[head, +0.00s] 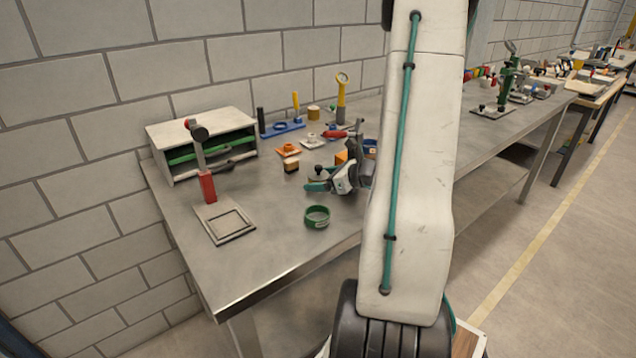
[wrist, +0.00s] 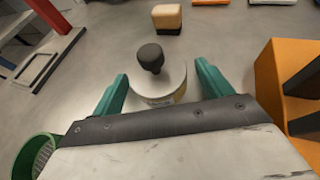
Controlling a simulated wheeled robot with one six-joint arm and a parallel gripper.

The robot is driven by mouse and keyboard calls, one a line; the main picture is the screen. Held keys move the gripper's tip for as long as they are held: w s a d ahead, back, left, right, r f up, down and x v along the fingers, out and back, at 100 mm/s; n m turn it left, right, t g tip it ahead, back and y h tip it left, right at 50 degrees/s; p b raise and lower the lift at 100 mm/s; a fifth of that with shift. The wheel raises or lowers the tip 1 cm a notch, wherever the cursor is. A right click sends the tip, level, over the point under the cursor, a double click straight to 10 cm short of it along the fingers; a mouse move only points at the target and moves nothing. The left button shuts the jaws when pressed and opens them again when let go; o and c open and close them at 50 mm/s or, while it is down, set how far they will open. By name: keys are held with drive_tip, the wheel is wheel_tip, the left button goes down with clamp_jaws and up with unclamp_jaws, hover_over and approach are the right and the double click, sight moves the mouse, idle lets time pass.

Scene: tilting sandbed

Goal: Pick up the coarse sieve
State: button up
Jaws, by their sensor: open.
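A green ring (head: 317,216) lies on the metal table near its front edge. In the wrist view this green ring (wrist: 35,158) is at the lower left, partly cut off, with what looks like mesh inside; it looks like a sieve, but whether it is the coarse one I cannot tell. My gripper (wrist: 162,72) is open, its teal fingers either side of a pale round piece with a black knob (wrist: 150,57). The green ring is outside the fingers, to the left. In the head view my gripper (head: 322,180) is low over the table, behind the ring.
An orange holder (wrist: 268,75) stands close to the right of my gripper. A small tan block (wrist: 167,18) lies ahead. A red-handled stand (head: 207,186) with a square frame is left, before a white cabinet (head: 160,136) with green bars. Bare table lies around the green ring.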

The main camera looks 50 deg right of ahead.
drive_tip(key=c, duration=1)
